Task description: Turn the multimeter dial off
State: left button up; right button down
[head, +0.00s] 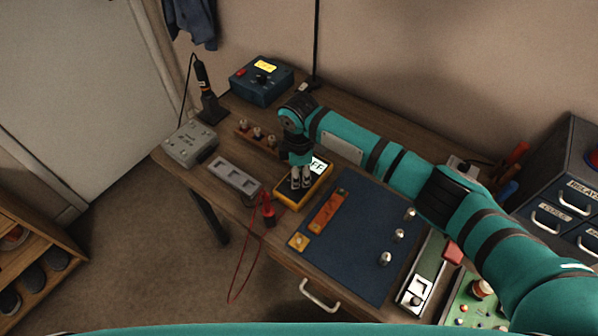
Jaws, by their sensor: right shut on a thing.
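The yellow multimeter (283,199) lies on the wooden workbench, near its front edge. Its light display (318,165) shows beside my wrist, with letters ending in "FF" readable and the rest covered. My right gripper (300,183) points down over the face of the multimeter and is shut at the dial's place. The dial itself is hidden by the fingers, so its pointer direction does not show. My left gripper is not in view.
A blue mat (361,245) with several small knobs lies right of the multimeter. A grey tray (236,179) is at its left, with a red probe (267,211) and hanging red lead. A dark blue box (262,82) with a yellow display stands behind. Grey drawers (566,190) stand at right.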

dwell(0.4)
jog(key=c, duration=1)
grip_release()
jog(key=shift+r, duration=0.1)
notch_tip(320, 180, up, 12)
jog(key=shift+f, duration=0.1)
jog(key=shift+s, duration=0.1)
